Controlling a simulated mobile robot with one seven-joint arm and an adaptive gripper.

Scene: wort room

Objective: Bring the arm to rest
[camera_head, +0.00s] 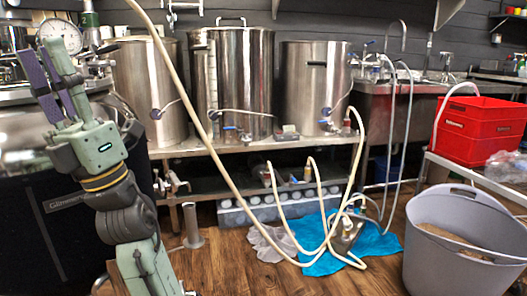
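My arm rises at the left side of the head view, bent at its joints, with its green and dark grey links upright. My gripper (38,56) is at the top of it, pointing up and slightly left. Its two fingers have purple pads with a narrow gap between them, and it looks open. I see nothing held between the pads. Part of the arm's lower end is cut off by the frame's bottom edge.
Steel kettles (232,82) stand on a metal bench behind. A dial gauge (60,38) is behind my gripper. Hoses run to a blue cloth (325,262) on the floor. A grey bucket (440,262) and red crate (478,128) are at right. Wooden floor (228,262) shows between.

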